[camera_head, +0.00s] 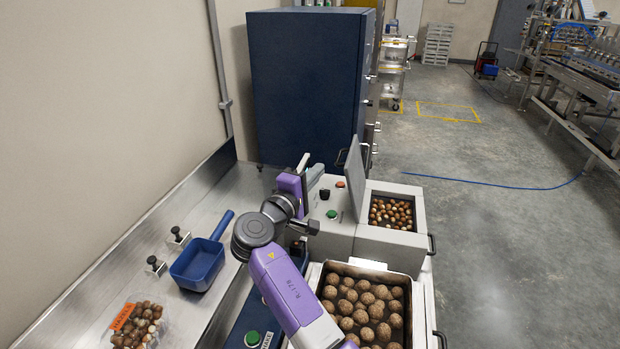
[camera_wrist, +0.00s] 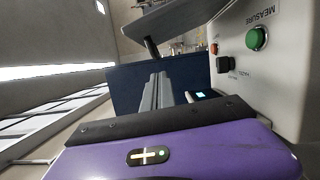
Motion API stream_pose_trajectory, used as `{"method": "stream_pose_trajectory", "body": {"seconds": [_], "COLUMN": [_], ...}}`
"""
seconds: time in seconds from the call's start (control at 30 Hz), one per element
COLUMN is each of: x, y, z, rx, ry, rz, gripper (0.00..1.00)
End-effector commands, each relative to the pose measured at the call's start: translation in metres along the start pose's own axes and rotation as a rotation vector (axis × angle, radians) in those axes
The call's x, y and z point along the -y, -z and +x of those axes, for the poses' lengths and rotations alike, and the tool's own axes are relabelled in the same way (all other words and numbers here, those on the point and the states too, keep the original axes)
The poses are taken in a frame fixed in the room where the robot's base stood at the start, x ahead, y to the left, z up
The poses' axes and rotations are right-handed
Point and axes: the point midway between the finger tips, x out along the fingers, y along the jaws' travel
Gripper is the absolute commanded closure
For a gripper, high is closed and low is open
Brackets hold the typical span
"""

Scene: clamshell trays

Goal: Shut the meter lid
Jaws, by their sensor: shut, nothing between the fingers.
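The meter (camera_head: 385,246) is a pale grey box with an open bin of brown nuts (camera_head: 392,213) at its right. Its lid (camera_head: 355,178), a flat grey panel, stands open and nearly upright at the left edge of that bin. In the wrist view the lid (camera_wrist: 178,16) slants across the top. My gripper (camera_head: 317,170) is above the meter's button panel, left of the lid. In the wrist view my gripper's grey fingers (camera_wrist: 156,92) are together with nothing between them, and look apart from the lid. The fingertips are small in the head view.
A second bin (camera_head: 365,270) of larger nuts stands in front. A blue scoop (camera_head: 197,264) and a clear tray of nuts (camera_head: 138,324) lie on the steel bench (camera_head: 150,222). A dark blue cabinet (camera_head: 305,85) stands behind. Green (camera_wrist: 257,39) and red (camera_wrist: 214,48) buttons flank a black knob (camera_wrist: 226,64).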

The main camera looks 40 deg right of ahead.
Motion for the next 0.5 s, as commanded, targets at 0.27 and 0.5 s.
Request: {"method": "stream_pose_trajectory", "body": {"seconds": [0.27,0.5], "x": [0.001,0.0], "y": [0.0,0.0], "z": [0.043,0.056], "rx": [0.001,-0.001], "ry": [-0.001,-0.001], "rz": [0.0,-0.001], "gripper": [1.0,1.0]}}
